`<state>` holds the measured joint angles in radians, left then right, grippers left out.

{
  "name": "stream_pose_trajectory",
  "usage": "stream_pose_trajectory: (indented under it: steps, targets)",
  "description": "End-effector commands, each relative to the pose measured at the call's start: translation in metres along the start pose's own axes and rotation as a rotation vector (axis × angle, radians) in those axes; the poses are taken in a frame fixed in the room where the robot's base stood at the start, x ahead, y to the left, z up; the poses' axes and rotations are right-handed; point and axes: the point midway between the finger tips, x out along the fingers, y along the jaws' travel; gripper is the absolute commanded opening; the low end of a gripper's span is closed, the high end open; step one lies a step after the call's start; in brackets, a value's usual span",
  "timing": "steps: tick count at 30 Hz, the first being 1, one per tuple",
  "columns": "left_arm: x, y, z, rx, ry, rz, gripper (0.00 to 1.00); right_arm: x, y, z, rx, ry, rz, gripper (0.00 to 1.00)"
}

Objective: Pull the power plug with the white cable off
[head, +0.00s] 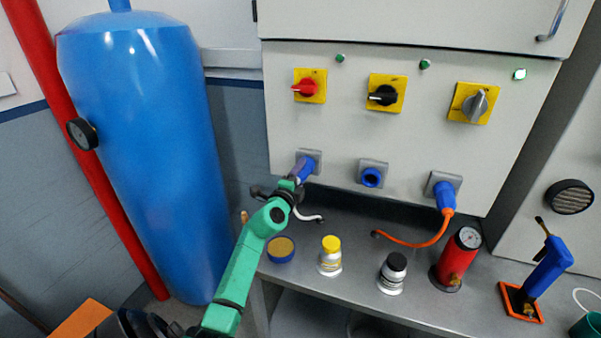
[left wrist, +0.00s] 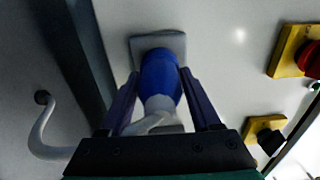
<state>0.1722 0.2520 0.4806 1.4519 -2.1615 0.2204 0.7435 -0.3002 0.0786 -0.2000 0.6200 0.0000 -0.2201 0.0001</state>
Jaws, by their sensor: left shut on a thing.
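The blue power plug with the white cable (head: 304,167) sits at the left socket (head: 316,156) on the grey cabinet front. In the left wrist view the plug (left wrist: 160,75) meets the grey socket plate (left wrist: 176,43), and its white cable (left wrist: 45,140) runs to a hole in the worktop. My left gripper (head: 293,183) is shut on the plug, with one finger on each side of it in the left wrist view (left wrist: 160,92). My right gripper does not show clearly.
An empty blue socket (head: 372,177) is in the middle; a blue plug with an orange cable (head: 445,196) is at right. Bottles with yellow (head: 331,244) and black (head: 397,262) caps and a red gauge cylinder (head: 457,258) stand on the worktop. A blue tank (head: 150,150) stands left.

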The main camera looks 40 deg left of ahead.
Motion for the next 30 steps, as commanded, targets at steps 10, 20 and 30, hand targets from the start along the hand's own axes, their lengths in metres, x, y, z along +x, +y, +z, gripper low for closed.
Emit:
stream_pose_trajectory:
  steps: [10, 20, 30]
  targets:
    - [-0.015, 0.001, -0.001, 0.000, 0.002, 0.004, 0.00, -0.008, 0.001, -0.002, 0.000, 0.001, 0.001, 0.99]
    - [-0.028, 0.000, 0.000, -0.001, 0.000, 0.003, 0.00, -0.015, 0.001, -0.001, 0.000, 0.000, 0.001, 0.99]
    - [-0.041, 0.000, 0.000, 0.000, 0.000, 0.001, 0.00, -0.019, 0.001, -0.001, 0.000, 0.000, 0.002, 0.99]
